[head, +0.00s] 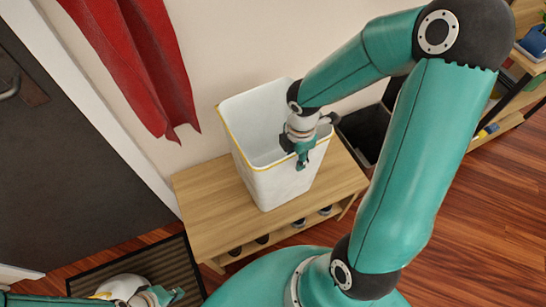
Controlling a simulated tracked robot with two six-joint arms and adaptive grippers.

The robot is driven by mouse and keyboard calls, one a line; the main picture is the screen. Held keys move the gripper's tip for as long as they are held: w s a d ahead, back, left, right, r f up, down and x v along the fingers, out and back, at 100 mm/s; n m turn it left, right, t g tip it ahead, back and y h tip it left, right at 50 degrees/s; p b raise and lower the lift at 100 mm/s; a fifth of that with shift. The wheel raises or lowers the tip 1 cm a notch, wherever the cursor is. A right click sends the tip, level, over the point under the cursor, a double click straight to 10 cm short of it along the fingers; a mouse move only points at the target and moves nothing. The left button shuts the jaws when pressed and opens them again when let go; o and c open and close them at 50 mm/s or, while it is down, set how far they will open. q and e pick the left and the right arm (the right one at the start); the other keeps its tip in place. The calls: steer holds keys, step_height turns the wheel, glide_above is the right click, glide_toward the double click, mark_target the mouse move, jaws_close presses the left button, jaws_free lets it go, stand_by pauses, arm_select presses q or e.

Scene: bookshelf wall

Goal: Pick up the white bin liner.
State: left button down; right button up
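The white bin liner (277,187) is a tall, open-topped tub with a yellow line around its rim. It stands upright on a wooden bench (200,192). My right gripper (303,161) is at the liner's near right rim, with its fingers in front of the wall. Whether the fingers are closed on the rim is too small to tell. The wrist hides part of the rim. My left gripper (174,296) is low at the bottom left, away from the liner, and its finger opening is unclear.
A dark open bin (367,132) stands right of the bench. A red cloth (125,55) hangs on the wall above left. A striped mat (88,273) lies on the floor at lower left, with a white rounded thing (119,287) near my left gripper. Shoes sit under the bench.

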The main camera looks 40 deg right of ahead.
jaws_close()
stand_by(0.5)
